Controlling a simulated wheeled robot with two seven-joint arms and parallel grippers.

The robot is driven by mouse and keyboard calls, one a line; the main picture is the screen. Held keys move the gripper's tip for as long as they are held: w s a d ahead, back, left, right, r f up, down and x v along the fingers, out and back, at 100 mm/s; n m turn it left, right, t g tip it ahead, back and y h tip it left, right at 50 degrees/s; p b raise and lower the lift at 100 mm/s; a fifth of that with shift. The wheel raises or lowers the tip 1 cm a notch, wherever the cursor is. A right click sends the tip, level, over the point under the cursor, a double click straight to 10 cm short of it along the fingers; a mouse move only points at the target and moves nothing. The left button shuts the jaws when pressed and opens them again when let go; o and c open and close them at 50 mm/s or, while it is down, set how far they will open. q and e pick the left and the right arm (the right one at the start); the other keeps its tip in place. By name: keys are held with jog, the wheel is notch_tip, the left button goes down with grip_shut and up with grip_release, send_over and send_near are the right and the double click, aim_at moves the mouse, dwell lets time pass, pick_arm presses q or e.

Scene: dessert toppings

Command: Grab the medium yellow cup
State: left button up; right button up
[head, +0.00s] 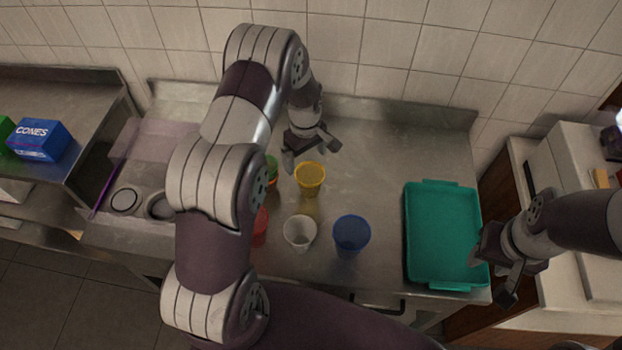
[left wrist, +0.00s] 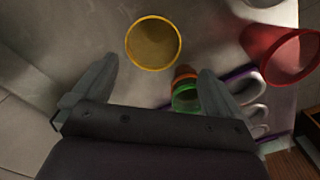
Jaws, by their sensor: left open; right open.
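The yellow cup (head: 310,179) stands upright on the metal counter, behind the white and blue cups. My left gripper (head: 308,155) is open and empty, just behind the yellow cup in the head view. In the left wrist view the yellow cup (left wrist: 153,45) shows ahead of the two spread fingers of my left gripper (left wrist: 160,80), a little beyond their tips and apart from them. My right gripper (head: 492,275) is open over the right edge of the teal tray, with nothing seen in it.
A white cup (head: 299,233), a blue cup (head: 351,235) and a partly hidden red cup (head: 260,227) stand nearby. A green cup (head: 271,170) and an orange one are close left of the yellow cup. The teal tray (head: 409,235) lies right. The counter's back right is clear.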

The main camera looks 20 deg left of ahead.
pick_arm(q)
jog(key=p, duration=0.1)
send_near(310, 175)
jog(key=shift+s+d+f, duration=0.15)
jog(key=shift+s+d, duration=0.05)
jog(key=shift+s, duration=0.45)
jog(key=shift+s+d+f, duration=0.15)
jog(key=shift+s+d, duration=0.05)
jog(key=shift+s, duration=0.4)
jog(key=f+p, duration=0.2)
jog(key=f, duration=0.1)
jog(key=f+p, duration=0.1)
jog(key=shift+s+d+f, duration=0.15)
jog(key=shift+s+f, duration=0.1)
jog(key=shift+f, duration=0.05)
jog(key=shift+w+f, duration=0.15)
jog(key=shift+f, duration=0.15)
jog(key=shift+c, duration=0.3)
jog(key=c, duration=0.5)
jog(key=shift+c, duration=1.1)
jog(key=shift+r, duration=0.1)
pick_arm(e)
jog(key=r, duration=0.4)
jog(key=shift+w+d+r, duration=0.15)
jog(key=shift+w+r, duration=0.2)
